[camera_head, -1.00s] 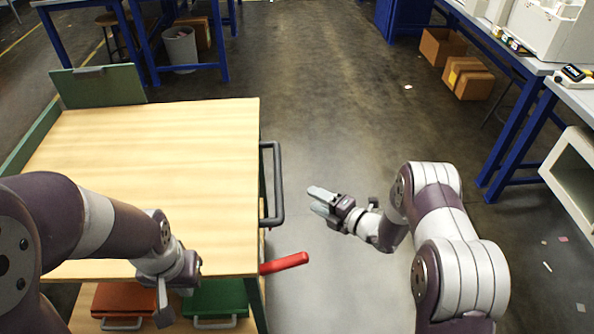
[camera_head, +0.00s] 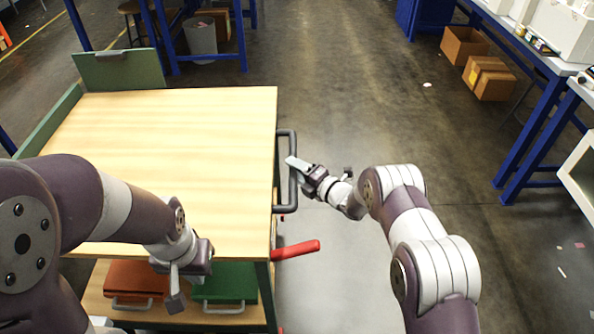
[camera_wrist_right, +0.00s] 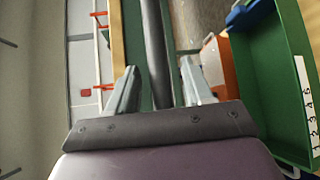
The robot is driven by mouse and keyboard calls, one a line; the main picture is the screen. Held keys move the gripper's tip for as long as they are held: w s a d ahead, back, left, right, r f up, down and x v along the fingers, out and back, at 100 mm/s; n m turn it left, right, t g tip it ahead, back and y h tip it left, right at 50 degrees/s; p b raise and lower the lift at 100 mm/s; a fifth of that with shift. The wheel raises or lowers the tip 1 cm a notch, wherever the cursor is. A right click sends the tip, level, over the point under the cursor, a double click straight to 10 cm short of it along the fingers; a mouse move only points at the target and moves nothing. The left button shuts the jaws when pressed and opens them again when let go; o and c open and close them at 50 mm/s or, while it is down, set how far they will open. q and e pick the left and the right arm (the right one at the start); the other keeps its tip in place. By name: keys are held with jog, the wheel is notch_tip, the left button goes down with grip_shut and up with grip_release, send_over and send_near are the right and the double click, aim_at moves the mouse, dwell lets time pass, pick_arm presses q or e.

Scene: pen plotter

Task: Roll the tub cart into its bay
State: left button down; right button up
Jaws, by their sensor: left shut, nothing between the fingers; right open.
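The cart has a pale wooden top (camera_head: 190,150) on a green frame and stands at the left in the head view. Its dark bar handle (camera_head: 293,196) is on the right side. My right gripper (camera_head: 291,164) is open at that handle. In the right wrist view the handle bar (camera_wrist_right: 154,45) runs between its two spread fingers (camera_wrist_right: 158,85). My left gripper (camera_head: 175,290) is shut and empty, pointing down over the cart's front edge. A red lever (camera_head: 296,250) sticks out at the cart's lower right. No bay can be made out.
An orange case (camera_head: 138,283) and a green case (camera_head: 232,285) lie on the cart's lower shelf. Bare floor (camera_head: 370,110) lies right of the cart. Cardboard boxes (camera_head: 489,78) and a blue-legged bench (camera_head: 535,120) stand at the right. A grey bin (camera_head: 200,37) stands behind.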

grip_shut()
jog(key=shift+a, duration=0.1)
